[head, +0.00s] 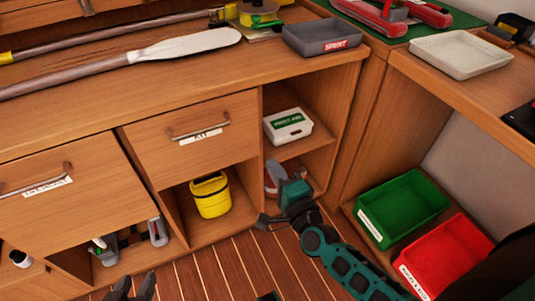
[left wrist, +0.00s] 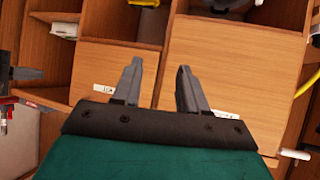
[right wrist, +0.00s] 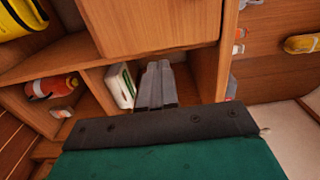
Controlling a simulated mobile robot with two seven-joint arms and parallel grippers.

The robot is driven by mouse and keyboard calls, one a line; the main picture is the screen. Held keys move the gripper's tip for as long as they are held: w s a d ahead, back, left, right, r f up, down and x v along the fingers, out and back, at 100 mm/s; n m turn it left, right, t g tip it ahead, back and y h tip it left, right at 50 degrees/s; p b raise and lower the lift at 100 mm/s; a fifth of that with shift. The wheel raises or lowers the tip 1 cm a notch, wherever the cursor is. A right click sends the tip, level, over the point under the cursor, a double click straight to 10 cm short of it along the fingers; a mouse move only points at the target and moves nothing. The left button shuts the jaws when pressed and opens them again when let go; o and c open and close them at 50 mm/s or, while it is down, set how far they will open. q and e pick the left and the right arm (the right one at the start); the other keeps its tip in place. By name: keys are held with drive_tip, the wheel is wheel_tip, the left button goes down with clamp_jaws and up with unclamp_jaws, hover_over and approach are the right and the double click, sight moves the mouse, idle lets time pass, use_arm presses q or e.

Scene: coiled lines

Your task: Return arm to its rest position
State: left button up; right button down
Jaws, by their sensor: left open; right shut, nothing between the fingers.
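My right arm, teal and black, comes in from the lower right of the head view. Its gripper (head: 265,221) is low in front of the open shelf cubby at the cabinet's right end. In the right wrist view the grey fingers (right wrist: 157,84) are together with nothing between them, in front of an open cubby holding a white case. My left gripper (head: 133,287) shows only as dark fingertips at the bottom of the head view. In the left wrist view its fingers (left wrist: 158,75) are apart and empty, in front of wooden drawer fronts.
A white first-aid case (head: 288,127) sits on the shelf above my right gripper. Green (head: 403,208) and red (head: 445,258) bins are at the right, close to my right arm. Open wooden floor (head: 215,270) lies between the grippers.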

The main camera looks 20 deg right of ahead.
use_arm(q)
drive_tip(key=shift+w+a+r, duration=0.1)
use_arm(e)
drive_tip(key=shift+s, duration=0.45)
use_arm(q)
wheel_tip(320, 180, up, 7)
drive_tip(key=s+a+y+p, duration=0.1)
drive_tip(key=a+p, duration=0.1)
drive_tip(key=p, duration=0.9)
drive_tip(key=shift+s+a+f, duration=0.2)
drive_tip(key=shift+s+a, duration=0.15)
drive_tip(key=shift+a, duration=0.05)
use_arm(e)
drive_tip(key=s+a+r+n+g+y, duration=0.1)
drive_tip(key=s+a+r+n+g, duration=0.1)
drive_tip(key=s+n+g, duration=0.5)
drive_tip(key=s+n, duration=0.5)
drive_tip(key=n, duration=0.8)
drive_tip(key=shift+s+a+r+y, duration=0.15)
drive_tip(key=shift+s+r+y, duration=0.1)
drive_tip(key=shift+s+y, duration=0.15)
